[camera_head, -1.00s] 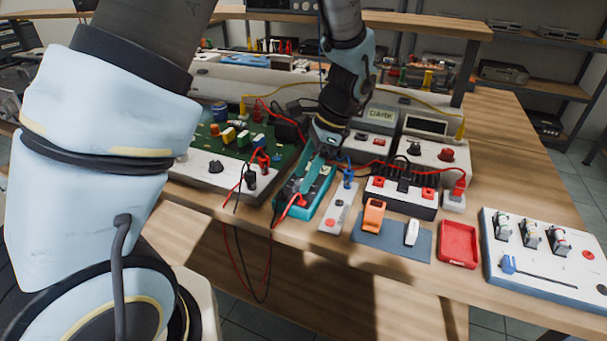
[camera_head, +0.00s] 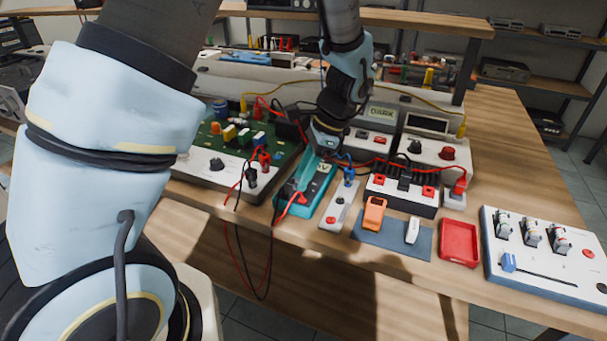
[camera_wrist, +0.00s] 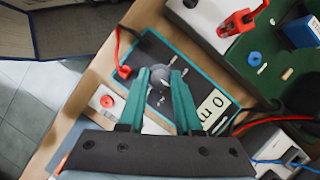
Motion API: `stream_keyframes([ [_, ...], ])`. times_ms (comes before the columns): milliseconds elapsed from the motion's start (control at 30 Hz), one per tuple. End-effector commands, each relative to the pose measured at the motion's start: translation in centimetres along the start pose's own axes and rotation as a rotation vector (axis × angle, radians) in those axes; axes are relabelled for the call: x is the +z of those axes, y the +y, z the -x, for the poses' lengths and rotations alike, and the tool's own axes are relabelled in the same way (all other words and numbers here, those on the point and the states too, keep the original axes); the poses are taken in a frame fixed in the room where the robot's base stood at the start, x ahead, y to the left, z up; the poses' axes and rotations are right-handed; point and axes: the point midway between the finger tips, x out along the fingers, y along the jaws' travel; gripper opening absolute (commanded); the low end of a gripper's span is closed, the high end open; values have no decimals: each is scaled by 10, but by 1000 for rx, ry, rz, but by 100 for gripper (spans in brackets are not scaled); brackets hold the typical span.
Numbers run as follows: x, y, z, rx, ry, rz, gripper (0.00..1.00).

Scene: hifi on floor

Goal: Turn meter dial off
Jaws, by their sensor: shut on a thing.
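The meter (camera_head: 293,204) is a teal-edged handheld unit with a dark face, lying on the bench. Its round grey dial (camera_wrist: 160,75) sits mid-face in the wrist view, and its pale display (camera_wrist: 214,108) shows partly readable characters. My gripper (camera_wrist: 161,78) points down at the meter, its two teal fingers on either side of the dial and shut on it. In the head view my gripper (camera_head: 306,176) is over the meter and the dial is hidden. A red lead (camera_wrist: 122,71) plugs into the meter.
A green circuit board (camera_head: 208,140) stands left of the meter, and a grey switch strip (camera_head: 341,205) right of it. Red and black leads hang over the bench's front edge. A red tray (camera_head: 459,243) lies farther right.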

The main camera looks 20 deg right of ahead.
Motion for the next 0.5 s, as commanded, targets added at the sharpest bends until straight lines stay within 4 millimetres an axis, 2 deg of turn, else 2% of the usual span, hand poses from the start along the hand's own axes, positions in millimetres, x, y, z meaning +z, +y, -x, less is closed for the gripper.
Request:
stream_keyframes([
  [500, 0, 0, 1, 17, 0, 40, 0],
])
